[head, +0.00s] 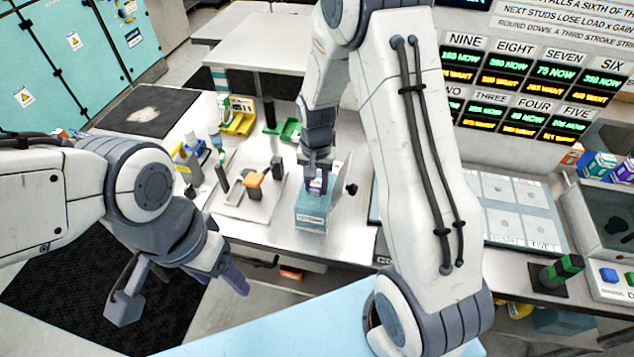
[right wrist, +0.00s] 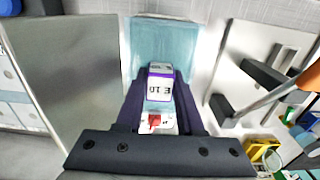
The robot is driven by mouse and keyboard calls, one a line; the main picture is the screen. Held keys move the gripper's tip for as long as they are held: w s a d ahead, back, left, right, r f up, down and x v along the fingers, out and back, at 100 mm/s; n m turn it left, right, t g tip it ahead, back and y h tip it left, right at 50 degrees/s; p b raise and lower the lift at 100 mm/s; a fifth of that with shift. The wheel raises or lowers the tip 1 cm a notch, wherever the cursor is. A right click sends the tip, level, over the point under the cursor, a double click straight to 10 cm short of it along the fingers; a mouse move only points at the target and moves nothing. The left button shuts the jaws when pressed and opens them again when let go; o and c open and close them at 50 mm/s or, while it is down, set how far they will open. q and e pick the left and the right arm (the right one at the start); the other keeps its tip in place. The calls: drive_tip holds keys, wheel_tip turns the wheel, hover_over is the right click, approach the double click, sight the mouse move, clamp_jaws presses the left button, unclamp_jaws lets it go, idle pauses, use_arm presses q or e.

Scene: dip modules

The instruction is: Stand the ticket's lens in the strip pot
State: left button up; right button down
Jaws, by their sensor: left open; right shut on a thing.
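My right gripper (head: 318,183) points down over a teal open-topped box (head: 312,212) with a small front label. It is shut on a small white block (right wrist: 160,88) with a purple edge and dark print in the right wrist view. A red mark on white shows just below the block. The teal box (right wrist: 165,38) lies behind and under it; I cannot tell whether they touch. My left gripper (head: 182,290) is open and empty, low at the left, away from the bench. I cannot tell for certain which thing is the lens or the strip pot.
A white board with an orange-topped block (head: 254,181) and dark posts stands left of the teal box. A yellow bin (head: 238,118) and a green holder (head: 284,130) are behind. A panel of pale cards (head: 515,208) lies right, beyond my right arm. Lit number displays (head: 535,75) hang behind.

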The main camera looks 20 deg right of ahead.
drive_tip(key=shift+f, duration=0.2)
drive_tip(key=c, duration=0.8)
unclamp_jaws()
drive_tip(key=shift+r, duration=0.1)
